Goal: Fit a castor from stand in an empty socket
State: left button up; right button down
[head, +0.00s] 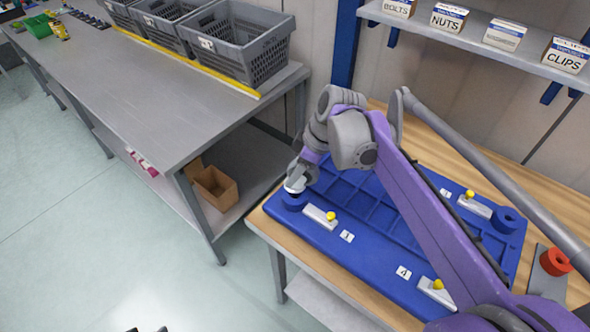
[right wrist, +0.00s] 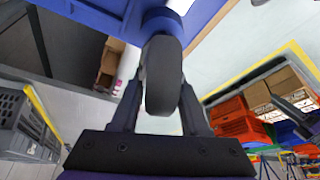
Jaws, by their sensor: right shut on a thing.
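The blue base (head: 385,262) lies on a wooden bench, with raised round sockets at its corners. My right gripper (head: 297,180) is at the base's left corner, shut on a castor (head: 294,189), right over the blue corner socket (head: 292,202). In the right wrist view, the dark castor wheel (right wrist: 163,80) is between my fingers (right wrist: 160,95), against or very close to the blue socket (right wrist: 160,22). How deep its stem sits is hidden. The far-right socket (head: 507,219) looks empty. Two dark tips at the bottom edge seem to be my left gripper (head: 147,330), mostly cut off.
A grey stand (head: 546,284) with a red ring-shaped piece (head: 555,262) is at the right. Yellow-knobbed latches (head: 320,216) sit near the corners. A grey table (head: 150,80) with grey crates (head: 235,45) stands at the left. A labelled shelf (head: 480,35) hangs behind. My right arm hides part of the base.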

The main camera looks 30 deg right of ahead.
jog(key=shift+f, duration=0.15)
jog(key=shift+f+b, duration=0.8)
jog(key=shift+f, duration=0.65)
jog(key=shift+f, duration=0.3)
dwell(0.4)
jog(key=shift+c, duration=1.6)
grip_release()
jog(key=v, duration=1)
jog(key=shift+r+p, duration=0.3)
jog(key=shift+r, duration=0.1)
